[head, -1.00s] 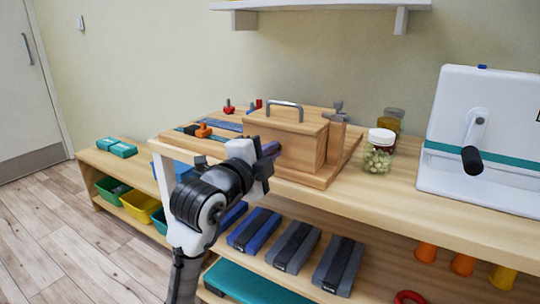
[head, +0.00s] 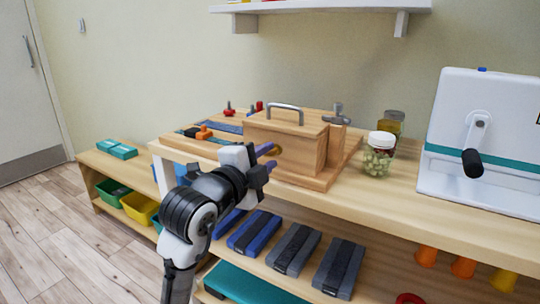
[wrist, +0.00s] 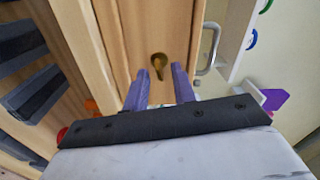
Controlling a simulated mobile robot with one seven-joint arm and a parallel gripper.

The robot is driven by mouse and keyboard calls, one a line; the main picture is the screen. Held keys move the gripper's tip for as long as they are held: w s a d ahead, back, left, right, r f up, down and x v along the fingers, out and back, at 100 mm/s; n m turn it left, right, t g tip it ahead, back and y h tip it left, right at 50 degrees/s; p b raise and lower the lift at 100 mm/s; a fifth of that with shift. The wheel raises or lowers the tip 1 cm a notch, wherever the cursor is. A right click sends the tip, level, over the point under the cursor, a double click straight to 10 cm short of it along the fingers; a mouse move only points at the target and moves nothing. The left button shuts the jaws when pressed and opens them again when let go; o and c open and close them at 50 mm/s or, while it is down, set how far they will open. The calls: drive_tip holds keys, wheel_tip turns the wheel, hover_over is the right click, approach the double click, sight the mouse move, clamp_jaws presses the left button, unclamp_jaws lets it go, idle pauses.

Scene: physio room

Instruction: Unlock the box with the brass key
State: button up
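The wooden box (head: 296,152) with a grey top handle stands on a wooden base board on the bench in the head view. A brass piece (head: 277,149) shows on its front face. In the wrist view this brass piece (wrist: 158,62) has a round end and a narrow stem; I cannot tell how much is key and how much is lock fitting. My gripper (head: 269,157) is just in front of it. In the wrist view my gripper (wrist: 160,73) has its purple fingers apart, with a clear gap between them and nothing held.
A lidded jar (head: 379,160) and a white crank device (head: 490,135) stand to the right of the box. Orange and black pieces (head: 203,132) lie to its left. Grey and blue blocks (head: 291,248) fill the shelf below.

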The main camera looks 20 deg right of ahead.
drive_tip(key=v, duration=1.2)
